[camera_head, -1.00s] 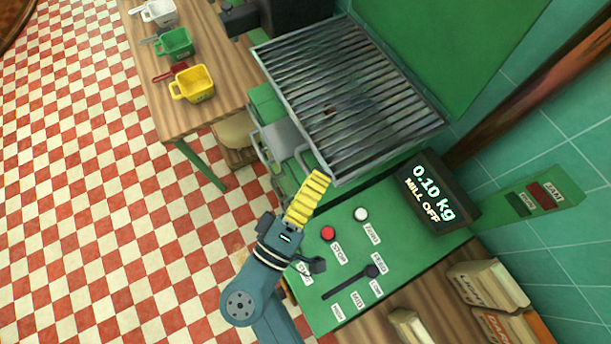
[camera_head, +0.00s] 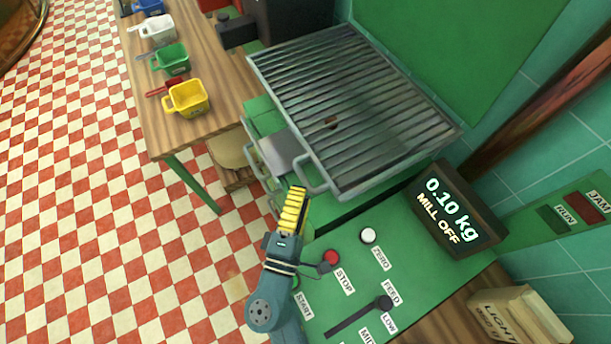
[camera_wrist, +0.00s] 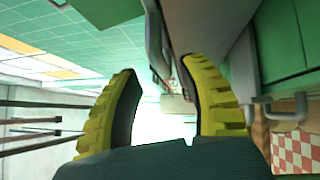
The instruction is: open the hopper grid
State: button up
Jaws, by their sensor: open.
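The hopper grid (camera_head: 352,105) is a grey frame of parallel bars lying flat over the hopper, closed, in the head view. A grey loop handle (camera_head: 314,188) sticks out from its near edge. My gripper (camera_head: 299,190) has yellow ribbed fingers and is just beside this handle, at its left. In the wrist view my gripper (camera_wrist: 160,70) is open, with its two fingers spread apart. A grey bar (camera_wrist: 155,42), apparently the handle, shows beyond the gap between the fingertips. I cannot tell whether the fingers touch it.
A green control panel (camera_head: 358,265) with a red stop button (camera_head: 331,257) and a lever (camera_head: 384,302) lies close to my gripper. The display (camera_head: 453,213) reads 0.10 kg, MILL OFF. A wooden table (camera_head: 215,75) with coloured scoops stands at left. The checkered floor is clear.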

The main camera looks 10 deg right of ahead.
aim_at(305, 179)
jog(key=x, duration=0.4)
grip_shut()
dwell(0.4)
